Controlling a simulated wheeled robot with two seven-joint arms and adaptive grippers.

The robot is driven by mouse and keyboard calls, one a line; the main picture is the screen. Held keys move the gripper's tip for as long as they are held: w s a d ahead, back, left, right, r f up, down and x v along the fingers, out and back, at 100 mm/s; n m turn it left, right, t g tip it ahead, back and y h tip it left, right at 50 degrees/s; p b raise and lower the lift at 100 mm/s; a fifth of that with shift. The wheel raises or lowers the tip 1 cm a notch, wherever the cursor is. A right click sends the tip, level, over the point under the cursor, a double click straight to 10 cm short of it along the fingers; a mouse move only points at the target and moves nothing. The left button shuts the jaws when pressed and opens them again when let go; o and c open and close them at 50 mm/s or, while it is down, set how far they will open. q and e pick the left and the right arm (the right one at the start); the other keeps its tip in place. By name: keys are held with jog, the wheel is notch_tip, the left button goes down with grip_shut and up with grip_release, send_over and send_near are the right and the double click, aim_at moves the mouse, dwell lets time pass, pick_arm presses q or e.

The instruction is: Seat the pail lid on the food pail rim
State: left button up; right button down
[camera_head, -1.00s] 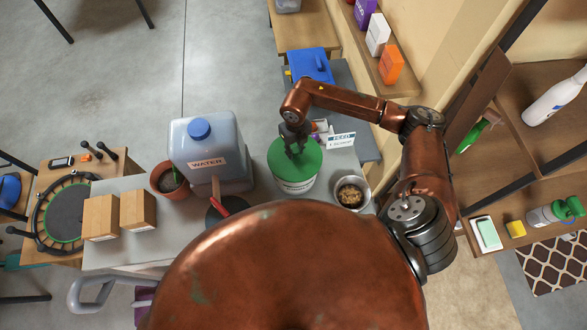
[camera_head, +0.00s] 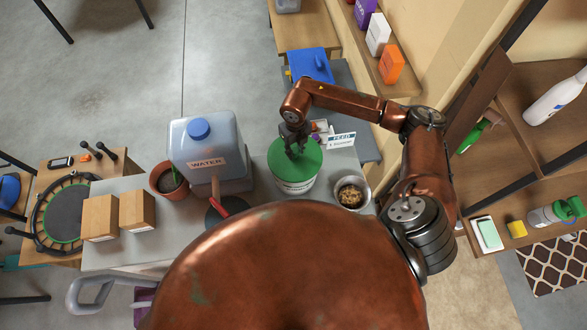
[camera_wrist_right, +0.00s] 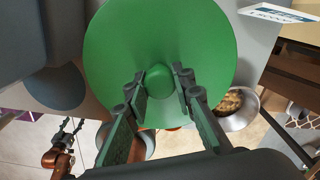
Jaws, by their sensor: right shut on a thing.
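The green round pail lid (camera_head: 307,164) lies over the top of the white food pail (camera_head: 297,187) on the grey table, and appears level. My right gripper (camera_head: 296,150) comes down from above and is shut on the lid's central knob. In the right wrist view the lid (camera_wrist_right: 165,40) fills the upper middle, with the knob between the fingertips of my right gripper (camera_wrist_right: 160,85). The lid hides the pail's rim, so I cannot tell whether it touches all around. My left gripper (camera_wrist_right: 68,130) shows small at the lower left of the wrist view, empty with fingers apart.
A water jug (camera_head: 206,150) stands left of the pail, and a metal bowl of food (camera_head: 351,193) stands close on its right. A feed card (camera_head: 341,140) is behind.

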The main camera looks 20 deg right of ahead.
jog(key=shift+f+b, duration=0.4)
jog(key=shift+b, duration=0.05)
dwell(0.4)
jog(key=c, duration=1.6)
grip_release()
notch_tip(320, 180, up, 12)
jog(key=shift+r, duration=0.1)
jog(key=shift+a, duration=0.1)
